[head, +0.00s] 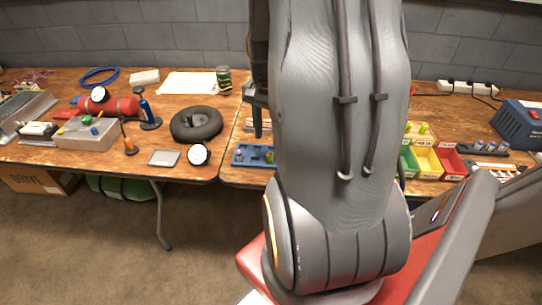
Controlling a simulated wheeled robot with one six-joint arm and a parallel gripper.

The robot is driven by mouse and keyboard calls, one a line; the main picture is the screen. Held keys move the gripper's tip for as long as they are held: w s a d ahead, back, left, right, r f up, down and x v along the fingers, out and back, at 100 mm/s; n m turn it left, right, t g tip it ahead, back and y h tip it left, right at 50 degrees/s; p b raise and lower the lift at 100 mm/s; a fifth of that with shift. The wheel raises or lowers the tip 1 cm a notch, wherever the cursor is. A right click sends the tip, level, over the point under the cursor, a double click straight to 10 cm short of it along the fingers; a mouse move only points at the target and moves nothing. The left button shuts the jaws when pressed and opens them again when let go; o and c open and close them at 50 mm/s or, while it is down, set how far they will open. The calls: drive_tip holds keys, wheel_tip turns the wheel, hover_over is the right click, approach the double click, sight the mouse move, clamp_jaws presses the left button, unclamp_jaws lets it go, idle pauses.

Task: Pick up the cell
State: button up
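I cannot pick out a single cell for certain at this size. Small upright pieces with blue and pale tops, possibly cells (492,145), stand in a dark holder (466,149) on the right of the bench. A blue tray (243,161) with small round items lies left of my arm, near the bench's front edge. My gripper (258,127) shows only in part, dark, pointing down above the bench behind that tray. My own arm hides the rest, so its opening and anything between its fingers cannot be seen.
Green, yellow and red bins (427,161) stand right of my arm, and a blue charger-like box (522,121) at far right. My arm covers the middle.

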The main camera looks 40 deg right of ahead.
sight(270, 154)
drive_tip(key=shift+s+d+f+m, duration=0.2)
drive_tip(key=shift+d+m, duration=0.1)
drive_tip(key=shift+d, duration=0.2)
drive_tip(key=shift+d+f, duration=0.15)
drive_tip(key=shift+f, duration=0.05)
drive_tip(key=shift+w+a+f+p, duration=0.1)
drive_tip(key=shift+f+p, duration=0.3)
drive_tip(key=shift+f, duration=1.4)
drive_tip(key=shift+w+a+f+p, duration=0.1)
drive_tip(key=shift+f+p, duration=0.3)
drive_tip(key=shift+f, duration=1.4)
clamp_jaws()
